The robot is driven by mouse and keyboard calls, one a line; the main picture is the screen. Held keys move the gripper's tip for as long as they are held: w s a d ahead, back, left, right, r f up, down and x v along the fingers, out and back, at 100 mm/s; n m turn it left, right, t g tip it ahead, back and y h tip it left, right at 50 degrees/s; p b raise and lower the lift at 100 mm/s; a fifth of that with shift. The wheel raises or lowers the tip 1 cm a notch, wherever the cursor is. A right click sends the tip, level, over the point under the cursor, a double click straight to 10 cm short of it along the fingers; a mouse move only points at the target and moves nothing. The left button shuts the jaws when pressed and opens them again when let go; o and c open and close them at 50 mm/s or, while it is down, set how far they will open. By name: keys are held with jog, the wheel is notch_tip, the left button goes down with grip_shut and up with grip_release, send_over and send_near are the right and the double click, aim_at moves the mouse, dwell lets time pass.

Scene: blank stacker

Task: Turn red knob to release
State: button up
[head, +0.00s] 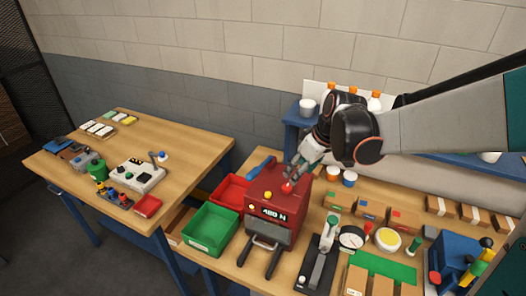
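A dark red box-shaped machine (263,209) stands on the right-hand wooden bench. Its front display reads what looks like "480 N", with two dark handles below it. A red knob (287,187) sits on its top, and a small yellow button (268,195) is beside it to the left. My gripper (290,176) reaches down from the upper right, with its fingertips just above or at the red knob. The fingers are small here, and I cannot tell whether they touch the knob or how far apart they are.
A green bin (209,230) and a red bin (233,190) stand left of the machine. A black lever press (320,262) and a round gauge (351,238) stand to its right. A blue shelf (294,118) with bottles is behind. Another bench (185,150) stands at left.

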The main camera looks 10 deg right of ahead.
aim_at(287, 187)
jog(key=b+x, duration=0.1)
jog(key=x, duration=0.8)
jog(key=shift+w+f, duration=0.15)
jog(key=shift+f, duration=0.1)
jog(key=c, duration=1.1)
